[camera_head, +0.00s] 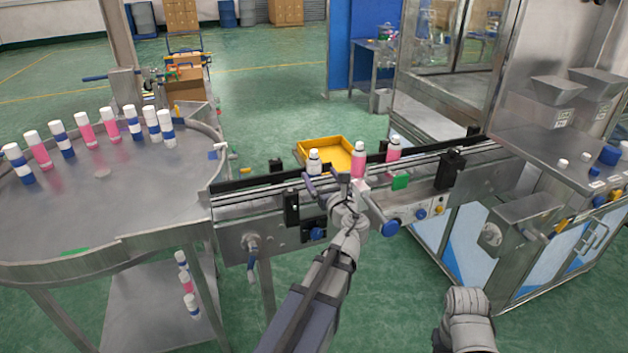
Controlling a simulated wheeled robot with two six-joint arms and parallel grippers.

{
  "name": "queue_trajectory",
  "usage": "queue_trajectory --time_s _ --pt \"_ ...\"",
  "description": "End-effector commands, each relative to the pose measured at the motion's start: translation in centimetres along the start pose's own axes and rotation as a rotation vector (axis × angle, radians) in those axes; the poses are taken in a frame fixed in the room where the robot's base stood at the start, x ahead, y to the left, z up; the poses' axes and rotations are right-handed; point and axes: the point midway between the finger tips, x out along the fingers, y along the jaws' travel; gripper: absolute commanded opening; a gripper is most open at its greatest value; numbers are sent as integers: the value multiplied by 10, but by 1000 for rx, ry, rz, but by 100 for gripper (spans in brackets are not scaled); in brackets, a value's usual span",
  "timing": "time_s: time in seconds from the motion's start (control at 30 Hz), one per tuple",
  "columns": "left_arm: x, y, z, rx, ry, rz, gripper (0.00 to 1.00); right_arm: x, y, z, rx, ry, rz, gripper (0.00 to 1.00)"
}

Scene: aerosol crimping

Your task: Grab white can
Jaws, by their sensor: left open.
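A white can (314,164) with a dark band below its white top stands upright on the conveyor (262,192). Its lower part is partly hidden by my left gripper (328,184). The left gripper is open, with its fingers at the near side of the conveyor, just in front of and slightly right of the can. I cannot tell whether a finger touches the can. Two pink cans with white caps, one close by (358,160) and one farther right (393,150), stand on the same conveyor. Part of my right arm shows at the bottom right; its gripper is out of view.
A round metal table (110,215) at the left holds several pink and blue-white cans in a row. A yellow tray (330,151) lies behind the conveyor. Black sensor blocks (450,169) and rails edge the conveyor. A metal machine (540,145) stands at the right.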

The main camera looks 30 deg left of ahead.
Motion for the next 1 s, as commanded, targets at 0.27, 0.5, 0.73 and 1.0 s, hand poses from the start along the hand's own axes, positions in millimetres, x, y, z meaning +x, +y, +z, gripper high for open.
queue_trajectory --time_s 0.27,0.5,0.73,1.0 --pt "36 0 0 -2 1 0 90 0 0 0 0 0 0 0" --pt "44 0 -2 -2 1 2 90 2 0 0 0 0 0 0" --pt "78 1 -4 -2 1 2 90 4 0 0 0 0 0 0" --pt "86 2 -4 -2 1 0 90 4 0 0 0 0 0 0"
